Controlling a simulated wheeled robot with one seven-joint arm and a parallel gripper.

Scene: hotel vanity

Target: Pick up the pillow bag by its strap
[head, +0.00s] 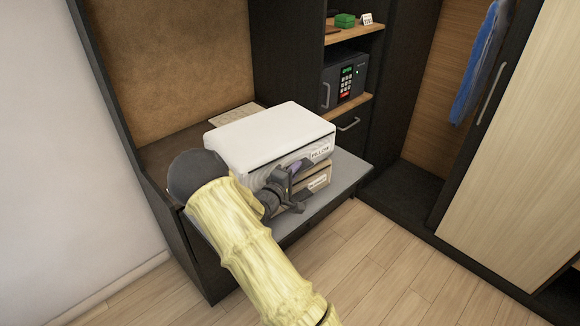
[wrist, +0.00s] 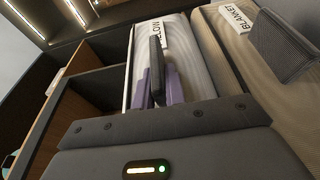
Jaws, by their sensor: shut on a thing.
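The pillow bag (head: 270,130) is a white, block-shaped bag with a PILLOW label on its front. It lies flat on top of the brown blanket bag (head: 318,180). Its purple strap (head: 298,166) is at the front face, partly hidden by my gripper (head: 296,184). My gripper is at the front of the stack, shut on the strap. The wrist view shows the pillow bag (wrist: 182,50), with the purple strap (wrist: 173,85) beside a dark finger, and the blanket bag (wrist: 212,50) next to it.
The stack stands on a grey bench top (head: 345,172) against a brown back panel. A safe (head: 345,78) and a green box (head: 344,20) sit on shelves to the right. Blue clothing (head: 482,65) hangs in the wardrobe. The floor in front is clear.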

